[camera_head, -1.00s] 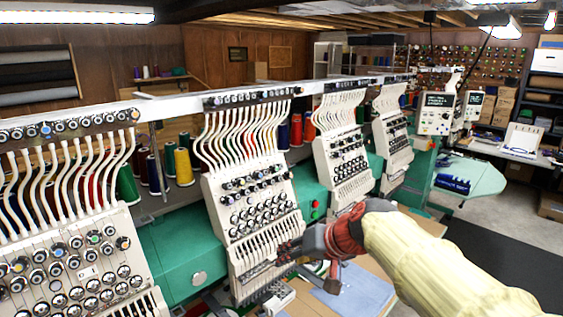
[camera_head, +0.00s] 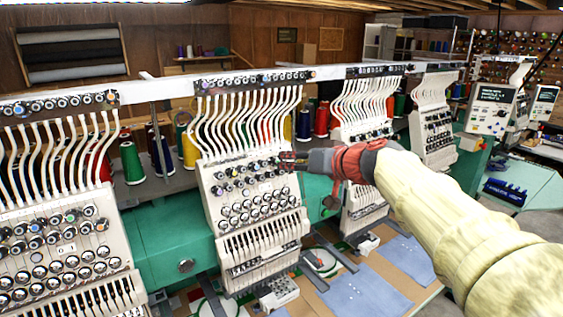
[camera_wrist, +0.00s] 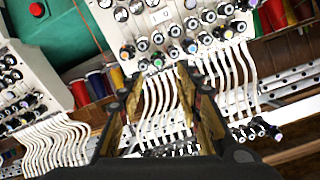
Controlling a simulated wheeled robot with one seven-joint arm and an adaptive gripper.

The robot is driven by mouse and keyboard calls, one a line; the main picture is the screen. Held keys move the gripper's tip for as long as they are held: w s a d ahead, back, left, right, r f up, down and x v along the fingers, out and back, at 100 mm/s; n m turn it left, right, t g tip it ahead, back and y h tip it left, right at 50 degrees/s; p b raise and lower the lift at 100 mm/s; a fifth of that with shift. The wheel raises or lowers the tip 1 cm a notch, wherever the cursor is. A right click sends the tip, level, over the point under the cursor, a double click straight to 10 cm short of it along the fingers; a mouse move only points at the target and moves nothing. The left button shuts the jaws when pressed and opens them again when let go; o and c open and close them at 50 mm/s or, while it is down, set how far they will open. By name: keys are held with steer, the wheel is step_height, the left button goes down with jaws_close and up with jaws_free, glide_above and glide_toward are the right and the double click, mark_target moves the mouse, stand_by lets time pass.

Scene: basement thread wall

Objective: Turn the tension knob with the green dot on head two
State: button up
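The second head (camera_head: 262,225), a cream panel with rows of black and chrome tension knobs, stands in the middle of the head view. My gripper (camera_head: 290,160) is at the upper right edge of its knob rows. In the wrist view my gripper (camera_wrist: 160,72) is open, its two fingers apart with nothing held between them. A knob with a greenish face (camera_wrist: 157,61) shows just beyond and between the fingertips, among other knobs with coloured faces. I cannot tell whether the fingers touch any knob. In the head view the dot colours are too small to read surely.
The first head (camera_head: 60,240) stands at left and further heads (camera_head: 432,135) at right. White thread tubes (camera_head: 250,120) run above the knobs to a rail. Green machine housings (camera_head: 165,245) fill the gaps between heads. Thread cones (camera_head: 322,118) stand behind.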

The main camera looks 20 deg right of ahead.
mark_target(276, 161)
steer(key=x, duration=0.7)
steer(key=shift+w+f+p, duration=0.25)
steer(key=shift+w+p, duration=0.1)
steer(key=shift+w, duration=0.05)
steer(key=shift+c, duration=0.9)
jaws_close()
